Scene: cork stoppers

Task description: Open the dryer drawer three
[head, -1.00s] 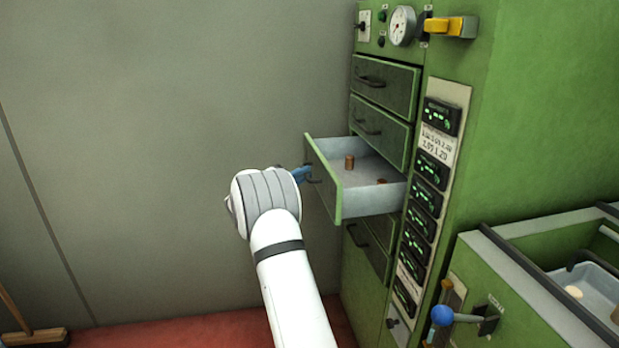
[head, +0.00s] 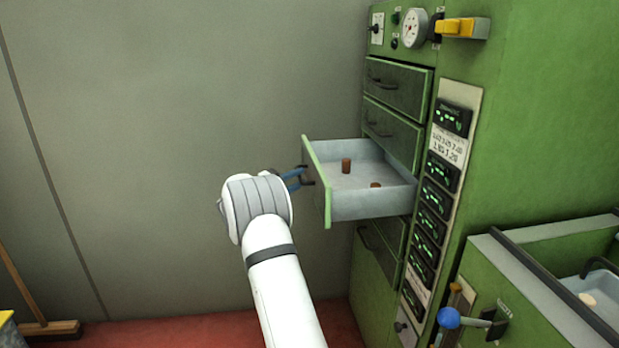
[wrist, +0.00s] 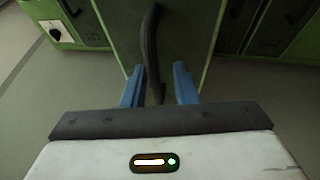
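The third drawer from the top (head: 372,206) of the green dryer cabinet is pulled well out, its green front edge (head: 317,185) facing left. Two brown corks (head: 346,166) (head: 376,185) are inside. Its dark bar handle (head: 307,176) also shows in the wrist view (wrist: 150,50). My gripper (head: 298,179) is at the handle, left of the drawer front. In the wrist view its blue fingers (wrist: 160,80) stand apart, one on each side of the handle's near end, with a gap at least on the right. The gripper looks open.
Two closed drawers (head: 397,86) (head: 391,132) are above, and more closed fronts (head: 380,240) below. A panel of green displays (head: 438,172) lies to the right. A green machine with a blue-knobbed lever (head: 448,317) stands at lower right. A broom (head: 45,328) is at lower left.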

